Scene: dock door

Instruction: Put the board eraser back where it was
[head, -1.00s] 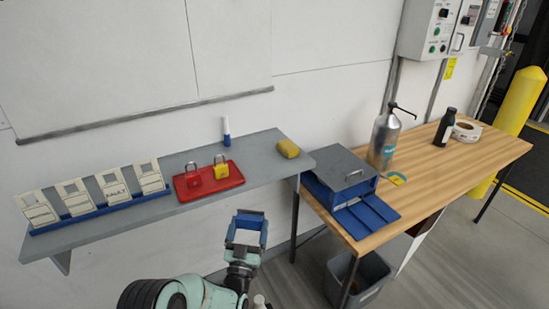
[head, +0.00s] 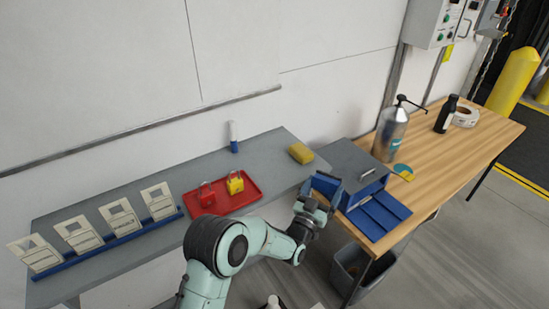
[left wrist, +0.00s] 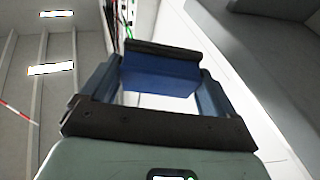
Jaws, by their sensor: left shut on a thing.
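The board eraser looks like a blue block with a dark strip along one side. It shows in the left wrist view (left wrist: 160,76), spanning the space between the fingertips, and small in the head view (head: 322,185). My left gripper (head: 326,189) is shut on it, in front of the right end of the grey shelf (head: 262,150) and near the blue-and-grey box. The eraser appears held in the air, clear of the shelf. My right gripper is not in view.
On the shelf are a yellow block (head: 300,153), a white-and-blue marker (head: 233,138), a red tray (head: 250,193) with two padlocks, and several tags in a blue rack (head: 110,240). A grey-lidded blue box (head: 345,160) and a metal pump bottle (head: 390,135) stand on the wooden table (head: 425,170).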

